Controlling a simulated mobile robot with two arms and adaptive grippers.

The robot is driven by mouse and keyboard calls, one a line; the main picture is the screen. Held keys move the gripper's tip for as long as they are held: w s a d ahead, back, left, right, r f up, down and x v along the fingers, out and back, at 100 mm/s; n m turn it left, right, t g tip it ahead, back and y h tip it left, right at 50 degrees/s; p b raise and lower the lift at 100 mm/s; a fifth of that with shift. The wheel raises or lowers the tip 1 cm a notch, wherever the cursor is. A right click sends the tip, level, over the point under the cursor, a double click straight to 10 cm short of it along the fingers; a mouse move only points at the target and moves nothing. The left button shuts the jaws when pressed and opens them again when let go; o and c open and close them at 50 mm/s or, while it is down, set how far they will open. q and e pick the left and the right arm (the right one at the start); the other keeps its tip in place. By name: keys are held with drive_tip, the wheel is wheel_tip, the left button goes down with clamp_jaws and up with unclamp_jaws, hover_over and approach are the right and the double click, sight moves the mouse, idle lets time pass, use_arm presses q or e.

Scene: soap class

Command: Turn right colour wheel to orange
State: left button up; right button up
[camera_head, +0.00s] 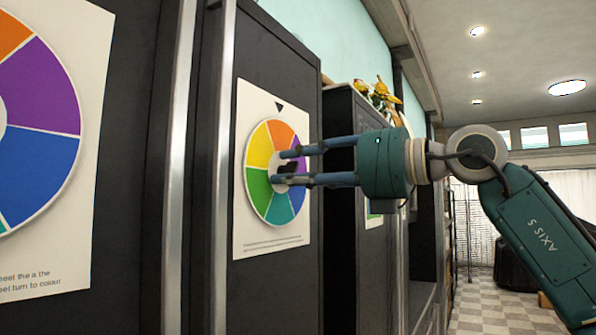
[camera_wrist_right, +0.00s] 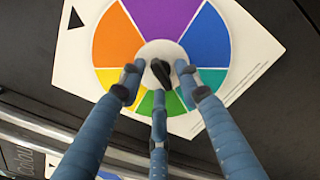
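The right colour wheel (camera_head: 259,188) is on a white poster on a dark upright panel, its black pointer triangle (camera_head: 279,106) above it. The orange segment (camera_head: 281,132) is at the top under the triangle; yellow is to its left. In the right wrist view the orange segment (camera_wrist_right: 116,40) also lies beside the triangle (camera_wrist_right: 75,20). My right gripper (camera_head: 281,167) is at the hub. Its fingers surround the black knob (camera_wrist_right: 160,72), with visible gaps between the knob and the two outer fingertips. I cannot tell whether the lower finger touches it. My left gripper is out of view.
Another colour wheel (camera_head: 40,150) is on a poster at the left edge. A metal upright strip (camera_head: 222,150) stands between the panels. A dark cabinet (camera_head: 342,230) stands beyond the right wheel. Open tiled floor (camera_head: 485,305) shows at the lower right.

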drive_tip(key=shift+s+d+r, duration=0.1)
drive_tip(key=shift+d, duration=0.25)
drive_tip(key=v, duration=1.1)
drive_tip(key=shift+s, duration=0.15)
drive_tip(key=shift+d, duration=0.1)
